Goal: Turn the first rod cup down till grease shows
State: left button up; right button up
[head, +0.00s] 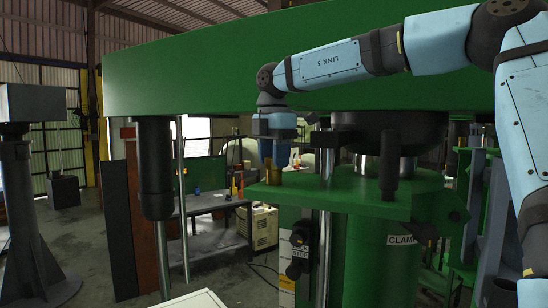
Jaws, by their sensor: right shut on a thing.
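My right arm reaches in from the right, in front of the large green beam. My right gripper (273,162) points down at the front left corner of the green bracket plate (335,199). It is shut on a small brass-coloured cup (273,178), which stands upright on the plate; I take this as the first rod cup. The fingers hide the cup's upper part. I cannot make out any grease at it. My left gripper is not in view.
The green beam (200,75) spans above the plate. A dark cylinder (154,165) hangs from it at left, and vertical rods (325,250) stand nearby. A black valve (298,250) sits below the plate.

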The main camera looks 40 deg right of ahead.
jog(key=shift+m, duration=0.4)
jog(key=o, duration=0.9)
notch_tip(320, 180, up, 14)
jog(key=shift+f, duration=0.1)
dwell(0.3)
